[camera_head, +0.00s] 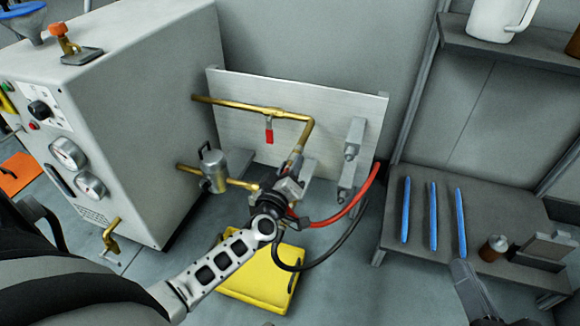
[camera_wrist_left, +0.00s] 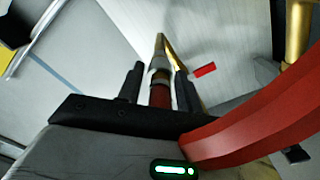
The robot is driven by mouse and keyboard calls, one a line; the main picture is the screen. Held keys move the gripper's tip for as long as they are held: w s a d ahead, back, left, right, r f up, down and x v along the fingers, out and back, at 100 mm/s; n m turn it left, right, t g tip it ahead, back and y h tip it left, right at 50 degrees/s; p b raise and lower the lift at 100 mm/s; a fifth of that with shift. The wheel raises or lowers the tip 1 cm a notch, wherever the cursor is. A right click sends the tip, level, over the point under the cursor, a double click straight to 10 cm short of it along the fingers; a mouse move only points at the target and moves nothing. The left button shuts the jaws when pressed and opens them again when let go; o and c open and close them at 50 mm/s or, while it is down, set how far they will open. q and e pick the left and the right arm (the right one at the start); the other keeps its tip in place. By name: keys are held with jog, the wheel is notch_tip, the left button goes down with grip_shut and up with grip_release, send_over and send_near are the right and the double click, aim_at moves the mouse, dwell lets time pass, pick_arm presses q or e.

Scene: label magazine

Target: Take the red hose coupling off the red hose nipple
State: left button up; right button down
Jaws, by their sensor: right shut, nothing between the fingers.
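My left gripper (camera_head: 288,186) is at the lower end of the sloping brass pipe in front of the metal panel. In the left wrist view, the red hose coupling (camera_wrist_left: 160,95) lies between its two dark fingers (camera_wrist_left: 160,82), in line with a grey collar and the brass pipe beyond. I cannot tell whether the fingers touch the coupling. The red nipple is not clearly visible; the coupling is largely hidden by the gripper in the head view. The red hose (camera_head: 362,192) curves away to the right. My right gripper (camera_head: 470,292) is shut and empty at the lower right.
A grey machine cabinet (camera_head: 150,150) with gauges stands left. A red-handled valve (camera_head: 269,135) sits on the upper brass pipe. A black hose (camera_head: 335,248) loops beside a yellow platform (camera_head: 268,272). A shelf (camera_head: 400,255) with several blue sticks stands right.

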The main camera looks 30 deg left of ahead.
pick_arm(q)
jog(key=shift+w+a+r, duration=0.1)
jog(key=shift+r, duration=0.1)
grip_shut()
jog(key=p+v, duration=0.1)
jog(key=v, duration=0.5)
jog(key=shift+f+p, duration=0.15)
jog(key=shift+p, duration=0.25)
dwell(0.3)
